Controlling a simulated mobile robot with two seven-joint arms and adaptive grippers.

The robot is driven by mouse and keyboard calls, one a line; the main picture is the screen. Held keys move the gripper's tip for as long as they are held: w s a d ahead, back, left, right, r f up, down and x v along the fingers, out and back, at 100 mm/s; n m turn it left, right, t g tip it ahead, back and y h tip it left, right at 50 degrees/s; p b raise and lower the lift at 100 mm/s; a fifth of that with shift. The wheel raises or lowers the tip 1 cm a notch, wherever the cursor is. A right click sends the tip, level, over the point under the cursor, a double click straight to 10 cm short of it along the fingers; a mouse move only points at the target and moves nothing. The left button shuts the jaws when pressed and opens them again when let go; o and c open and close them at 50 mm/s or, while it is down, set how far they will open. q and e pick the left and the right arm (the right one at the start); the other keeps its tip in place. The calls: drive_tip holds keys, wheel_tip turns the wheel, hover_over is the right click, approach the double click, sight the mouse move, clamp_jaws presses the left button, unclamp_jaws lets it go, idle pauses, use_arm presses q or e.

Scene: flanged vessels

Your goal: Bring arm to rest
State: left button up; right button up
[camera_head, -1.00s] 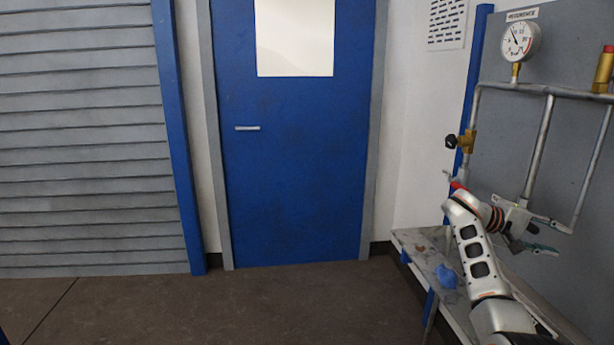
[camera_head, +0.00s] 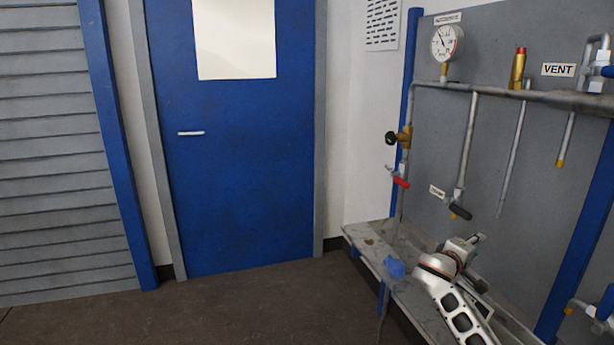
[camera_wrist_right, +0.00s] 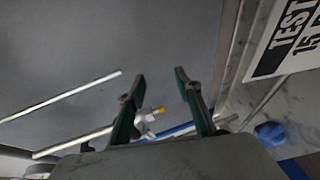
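My right arm (camera_head: 455,290) shows at the lower right of the head view, bent low over the metal bench. Its hand end lies near the bench, and its fingers cannot be made out there. In the right wrist view my right gripper (camera_wrist_right: 159,82) has its two dark green fingers spread apart. Nothing sits between them. My left gripper is in neither current view.
The bench (camera_head: 408,268) runs below a grey panel with pipes (camera_head: 470,140), a pressure gauge (camera_head: 447,42) and valves. A blue crumpled item (camera_head: 394,267) lies on the bench. A blue door (camera_head: 240,170) and open floor are to the left.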

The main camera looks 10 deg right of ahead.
drive_tip(key=w+a+f+n+t+y, duration=0.1)
drive_tip(key=w+a+f+t+y, duration=0.1)
drive_tip(key=w+a+t+y, duration=0.6)
drive_tip(key=w+a+r+t+y, duration=0.1)
drive_tip(key=w+a+r+y, duration=0.15)
drive_tip(key=a, duration=0.35)
drive_tip(key=w+a+r+t+y, duration=0.2)
drive_tip(key=w+a+r, duration=0.2)
drive_tip(key=a, duration=0.2)
drive_tip(key=s+a+f+g+y, duration=0.1)
drive_tip(key=s+a+f+g, duration=0.1)
drive_tip(key=s+a+f, duration=0.65)
drive_tip(key=s+a+f+g+y, duration=0.2)
drive_tip(key=s+a+f, duration=0.2)
drive_tip(key=s+f, duration=0.9)
drive_tip(key=s+a+f+g, duration=0.1)
drive_tip(key=s+a+f, duration=0.2)
drive_tip(key=s, duration=0.6)
drive_tip(key=s+a+f+g+y, duration=0.1)
drive_tip(key=s+a+f, duration=0.3)
drive_tip(key=s, duration=0.5)
drive_tip(key=s+a+f+g, duration=0.1)
drive_tip(key=s+a+f, duration=0.3)
drive_tip(key=s+f, duration=0.3)
drive_tip(key=shift+s+a+f+m, duration=0.15)
drive_tip(key=shift+s+m, duration=0.15)
drive_tip(key=shift+s, duration=0.7)
drive_tip(key=shift+y, duration=0.25)
drive_tip(key=shift+c, duration=0.9)
